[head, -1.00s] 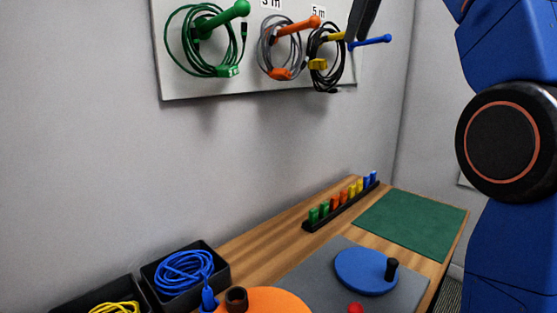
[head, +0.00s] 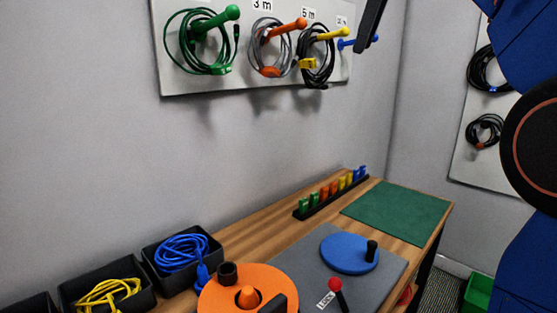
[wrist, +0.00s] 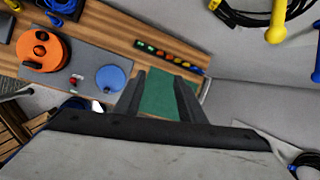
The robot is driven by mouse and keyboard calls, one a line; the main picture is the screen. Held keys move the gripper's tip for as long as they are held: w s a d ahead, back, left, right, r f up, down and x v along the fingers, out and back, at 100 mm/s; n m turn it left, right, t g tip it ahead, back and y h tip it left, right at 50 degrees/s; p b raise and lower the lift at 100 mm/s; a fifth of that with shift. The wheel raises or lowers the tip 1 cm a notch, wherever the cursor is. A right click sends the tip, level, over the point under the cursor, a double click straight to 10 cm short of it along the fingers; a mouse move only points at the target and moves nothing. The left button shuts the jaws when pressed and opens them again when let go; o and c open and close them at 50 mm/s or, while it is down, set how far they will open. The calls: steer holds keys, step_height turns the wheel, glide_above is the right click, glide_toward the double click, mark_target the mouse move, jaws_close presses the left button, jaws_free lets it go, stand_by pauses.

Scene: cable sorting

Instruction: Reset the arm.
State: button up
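My gripper (wrist: 159,78) is open and empty in the wrist view, with its two dark fingers apart. Through the gap the green mat (wrist: 158,100) on the bench shows well beyond the fingertips. In the head view only a dark piece of my gripper (head: 370,26) shows at the top, in front of the blue peg (head: 348,45). My blue arm fills the right edge there. The green cable (head: 183,42), the grey cable (head: 259,52) and the black cable (head: 330,68) hang on pegs on the wall board (head: 245,92).
The bench (head: 237,233) carries a blue disc (head: 345,254), an orange reel (head: 262,275), a rack of coloured clips (head: 331,198) and bins with a blue cable (head: 182,252) and a yellow cable (head: 106,291). More coils hang on a right-hand board (head: 462,160). A green bin (head: 477,295) stands below.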

steer(key=s+d+f+n, duration=0.3)
steer(key=s+f+n, duration=0.5)
steer(key=f, duration=0.9)
steer(key=s+d+f+n+h, duration=0.1)
steer(key=s+d+f+n, duration=0.2)
steer(key=s+f+n, duration=0.5)
steer(key=s+d+f+n, duration=0.3)
steer(key=s+f+n, duration=0.5)
steer(key=f, duration=1.9)
steer(key=s, duration=0.5)
steer(key=shift+s+d+f+h, duration=0.2)
steer(key=shift+d+f+h, duration=0.05)
steer(key=shift+f+h, duration=0.15)
steer(key=shift+r, duration=0.1)
